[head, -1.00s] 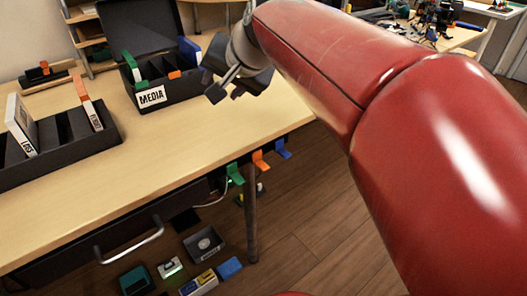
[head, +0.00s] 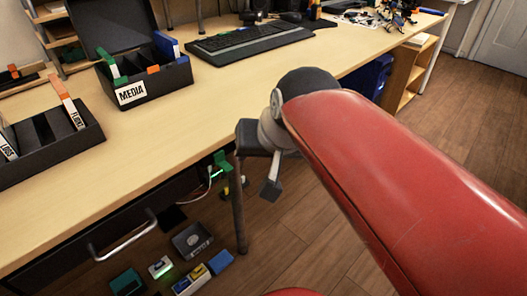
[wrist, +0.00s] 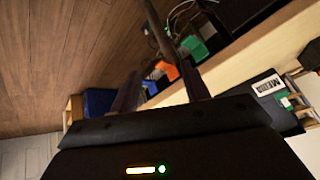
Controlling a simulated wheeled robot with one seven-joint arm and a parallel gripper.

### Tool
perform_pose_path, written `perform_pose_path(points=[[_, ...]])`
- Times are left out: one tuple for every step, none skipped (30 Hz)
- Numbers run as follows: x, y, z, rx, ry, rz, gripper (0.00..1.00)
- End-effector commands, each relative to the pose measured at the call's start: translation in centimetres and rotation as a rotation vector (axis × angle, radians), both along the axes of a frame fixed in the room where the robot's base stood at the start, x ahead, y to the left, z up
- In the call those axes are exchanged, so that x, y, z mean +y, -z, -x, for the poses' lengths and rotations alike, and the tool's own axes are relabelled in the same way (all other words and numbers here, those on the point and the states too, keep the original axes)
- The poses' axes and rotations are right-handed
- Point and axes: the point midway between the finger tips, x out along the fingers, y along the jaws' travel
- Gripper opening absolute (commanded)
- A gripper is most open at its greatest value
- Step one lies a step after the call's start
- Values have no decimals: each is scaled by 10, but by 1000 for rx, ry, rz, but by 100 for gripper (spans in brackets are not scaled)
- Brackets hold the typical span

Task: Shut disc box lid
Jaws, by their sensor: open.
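A black box with a white MEDIA label (head: 150,88) stands on the wooden desk at the upper left of the head view. Its dark lid (head: 108,28) stands up open at the back. Green, orange and blue dividers show inside the box. The box also shows at the right of the wrist view (wrist: 268,98), partly cut off by my gripper body. My gripper (head: 262,165) is open and empty, past the desk's front edge and to the right of the box, well apart from it. Its two fingers show spread in the wrist view (wrist: 162,70).
A black divided tray (head: 85,148) with upright folders sits left of the box. A keyboard (head: 245,40) lies to its right. Coloured clips (head: 222,160) hang at the desk edge by a metal leg (head: 238,210). Small boxes (head: 192,240) lie below. The desk before the box is clear.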

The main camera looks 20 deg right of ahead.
Motion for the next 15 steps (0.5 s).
perform_pose_path(points=[[-1, 3, 3, 2, -7, 9, 46], [-1, 4, 5, 4, -9, 14, 46], [-1, 6, 6, 7, -14, 18, 46], [-1, 7, 7, 8, -16, 21, 46], [-2, 7, 8, 9, -17, 23, 46], [-2, 8, 9, 10, -19, 25, 46], [-2, 8, 9, 10, -20, 26, 46], [-2, 8, 9, 10, -20, 27, 46], [-2, 8, 10, 10, -20, 27, 46], [-2, 8, 10, 10, -20, 27, 46], [-2, 8, 10, 10, -20, 27, 46], [-2, 8, 9, 10, -20, 27, 46], [-2, 8, 9, 10, -20, 27, 46], [-2, 8, 9, 10, -19, 27, 46], [-2, 8, 9, 10, -20, 27, 46]])
